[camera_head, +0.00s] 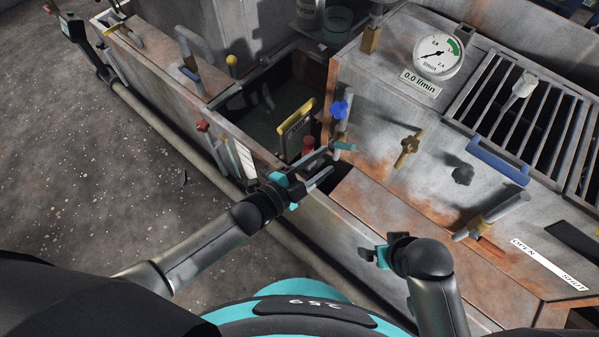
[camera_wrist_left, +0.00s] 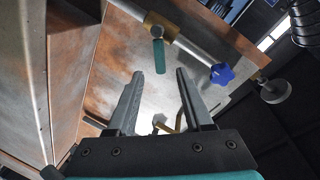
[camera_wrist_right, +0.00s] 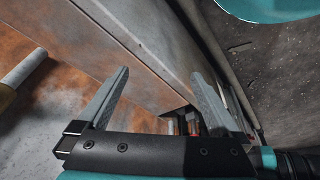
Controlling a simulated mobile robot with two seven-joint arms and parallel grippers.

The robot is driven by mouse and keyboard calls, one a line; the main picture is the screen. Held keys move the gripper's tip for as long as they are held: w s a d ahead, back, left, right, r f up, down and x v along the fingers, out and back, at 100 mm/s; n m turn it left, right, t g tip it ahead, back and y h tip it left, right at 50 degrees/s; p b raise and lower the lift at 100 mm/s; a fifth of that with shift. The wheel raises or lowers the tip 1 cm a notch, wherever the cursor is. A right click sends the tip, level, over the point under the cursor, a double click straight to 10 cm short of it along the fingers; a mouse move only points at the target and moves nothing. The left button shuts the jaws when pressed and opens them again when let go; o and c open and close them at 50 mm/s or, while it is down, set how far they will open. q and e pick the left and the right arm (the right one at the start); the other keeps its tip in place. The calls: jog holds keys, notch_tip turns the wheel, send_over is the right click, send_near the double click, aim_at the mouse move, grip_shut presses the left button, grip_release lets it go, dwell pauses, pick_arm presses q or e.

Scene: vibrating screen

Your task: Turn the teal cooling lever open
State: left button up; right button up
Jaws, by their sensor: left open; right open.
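The teal cooling lever (camera_head: 344,146) sits on a pipe at the left edge of the rusty panel, below a blue star knob. In the left wrist view the teal lever (camera_wrist_left: 159,56) hangs from a brass valve body (camera_wrist_left: 162,26), across the pipe. My left gripper (camera_head: 325,166) is open and empty, just short of the lever; in its wrist view the lever's end lies ahead, between the fingertips, apart from both. My right gripper (camera_wrist_right: 160,78) is open and empty, low over the front ledge; its fingers are mostly hidden in the head view.
The blue star knob (camera_head: 340,108) and a brass valve (camera_head: 408,146) are near the lever. A gauge (camera_head: 438,54) stands above a label reading 0.0 l/min (camera_head: 421,83). A yellow-handled plate (camera_head: 296,127) and a red knob (camera_head: 308,144) sit by the open trough. A blue handle (camera_head: 498,161) is right.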

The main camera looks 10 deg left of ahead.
pick_arm(q)
jog(key=p+v, duration=0.2)
jog(key=v, duration=0.4)
jog(key=shift+s+a, duration=0.15)
jog(key=shift+s, duration=0.05)
pick_arm(e)
jog(key=shift+g, duration=0.4)
jog(key=shift+s+d+f, duration=0.1)
jog(key=shift+s+f, duration=0.25)
jog(key=shift+f, duration=0.45)
jog(key=shift+s+f, duration=0.4)
jog(key=shift+f, duration=0.4)
jog(key=shift+s+d+f, duration=0.1)
jog(key=shift+s+f, duration=0.25)
jog(key=shift+f, duration=0.45)
pick_arm(q)
jog(key=shift+c, duration=0.2)
